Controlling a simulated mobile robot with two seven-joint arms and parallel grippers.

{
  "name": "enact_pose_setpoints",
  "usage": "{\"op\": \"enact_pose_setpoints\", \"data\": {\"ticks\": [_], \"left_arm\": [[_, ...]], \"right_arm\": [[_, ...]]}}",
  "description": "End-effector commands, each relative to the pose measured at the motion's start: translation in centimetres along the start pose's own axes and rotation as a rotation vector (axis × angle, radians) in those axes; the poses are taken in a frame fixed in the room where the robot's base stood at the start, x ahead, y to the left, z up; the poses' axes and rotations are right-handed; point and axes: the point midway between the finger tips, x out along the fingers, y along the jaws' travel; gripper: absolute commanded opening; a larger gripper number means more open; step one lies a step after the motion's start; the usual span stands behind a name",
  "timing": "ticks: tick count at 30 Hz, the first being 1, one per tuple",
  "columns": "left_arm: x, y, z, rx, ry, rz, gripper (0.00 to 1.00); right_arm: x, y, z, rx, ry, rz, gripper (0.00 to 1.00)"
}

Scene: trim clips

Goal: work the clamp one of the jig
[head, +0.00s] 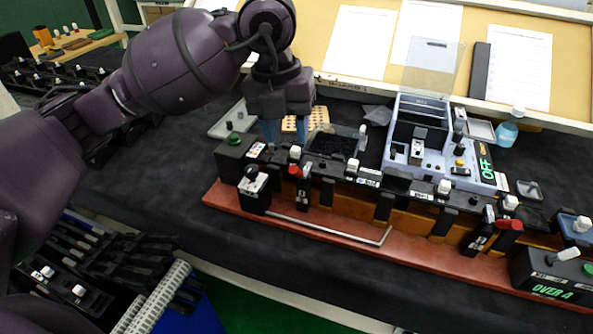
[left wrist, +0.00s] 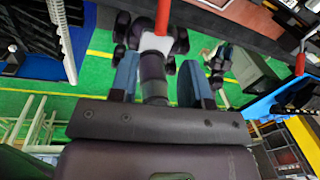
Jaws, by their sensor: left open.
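The jig (head: 420,253) is a long red-brown base with a row of black fixtures along it, in the middle and right of the head view. A red-handled clamp (head: 295,171) stands near its left end, and another red-handled clamp (head: 508,225) near its right end. I cannot read which one is clamp one. My left gripper (head: 285,130) points down with its two blue fingers apart, just behind and above the left red-handled clamp. The fingers (left wrist: 160,82) also show apart in the left wrist view, with a dark rounded part beyond them. My right gripper is not in view.
A grey-blue control box (head: 436,150) with a green OFF display stands behind the jig. A black box (head: 553,278) with a green display reading OVER 4 is at the right. A black tray (head: 335,143) and a peg board (head: 309,119) lie near my left gripper.

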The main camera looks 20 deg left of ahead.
Motion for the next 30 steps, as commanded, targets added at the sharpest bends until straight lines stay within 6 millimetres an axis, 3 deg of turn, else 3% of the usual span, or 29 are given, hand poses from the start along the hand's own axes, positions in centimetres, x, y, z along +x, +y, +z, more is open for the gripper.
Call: {"op": "enact_pose_setpoints", "data": {"ticks": [18, 30], "left_arm": [[9.2, -0.1, -0.1, 0.002, 0.005, -0.003, 0.43], [10.4, -0.1, -0.1, 0.003, 0.003, -0.003, 0.43]], "right_arm": [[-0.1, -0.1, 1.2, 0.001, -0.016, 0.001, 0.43], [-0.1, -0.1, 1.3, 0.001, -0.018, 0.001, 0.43]]}}
